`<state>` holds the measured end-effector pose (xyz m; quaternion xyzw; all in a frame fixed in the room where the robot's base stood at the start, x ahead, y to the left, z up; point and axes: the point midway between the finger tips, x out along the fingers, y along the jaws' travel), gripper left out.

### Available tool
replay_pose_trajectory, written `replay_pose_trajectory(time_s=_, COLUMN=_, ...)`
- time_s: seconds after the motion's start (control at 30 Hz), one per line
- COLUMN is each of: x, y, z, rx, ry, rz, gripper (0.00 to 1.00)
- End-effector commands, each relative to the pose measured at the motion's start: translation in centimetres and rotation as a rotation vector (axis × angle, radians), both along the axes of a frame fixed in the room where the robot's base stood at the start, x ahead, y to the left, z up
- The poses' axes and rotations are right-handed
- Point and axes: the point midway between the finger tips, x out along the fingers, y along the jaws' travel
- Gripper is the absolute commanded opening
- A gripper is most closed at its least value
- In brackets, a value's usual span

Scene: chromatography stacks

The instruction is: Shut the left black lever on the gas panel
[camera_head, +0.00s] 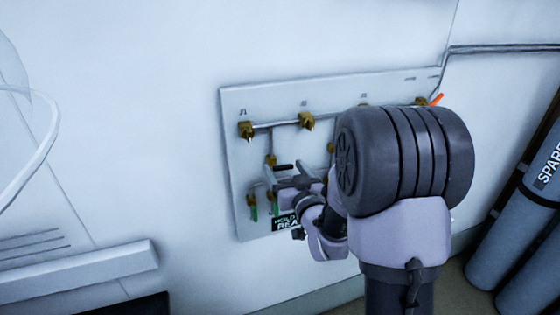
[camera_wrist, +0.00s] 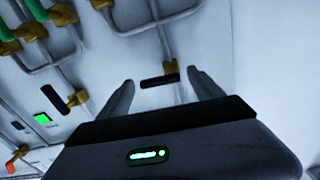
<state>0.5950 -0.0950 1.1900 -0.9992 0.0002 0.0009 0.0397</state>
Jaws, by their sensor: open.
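The gas panel (camera_head: 240,105) is a pale plate on the wall with brass valves and thin pipes. The left black lever (camera_head: 283,167) sits by a brass valve (camera_head: 270,160) at lower left. In the wrist view this lever (camera_wrist: 160,81) lies between my fingertips, crosswise to its pipe. My gripper (camera_wrist: 160,80) is open, one finger on each side of the lever; I cannot tell whether either touches it. In the head view my gripper (camera_head: 287,185) is just below the lever. A second black lever (camera_wrist: 57,99) shows at left in the wrist view, roughly along its pipe.
Green handles (camera_head: 254,213) hang at the panel's lower left, above a dark label (camera_head: 286,224). An orange handle (camera_head: 437,99) is at upper right. Grey cylinders (camera_head: 510,235) stand at right. My arm hides the panel's right part.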

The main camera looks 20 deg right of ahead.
Motion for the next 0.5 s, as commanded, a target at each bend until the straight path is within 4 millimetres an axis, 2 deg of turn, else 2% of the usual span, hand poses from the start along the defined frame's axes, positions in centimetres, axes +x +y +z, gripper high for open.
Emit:
replay_pose_trajectory(time_s=0.2, x=-0.01, y=0.0, z=-0.03, rx=0.0, ry=0.0, rz=0.0, gripper=0.75)
replay_pose_trajectory(time_s=0.5, x=0.01, y=0.01, z=0.0, rx=0.0, ry=0.0, rz=0.0, gripper=0.17)
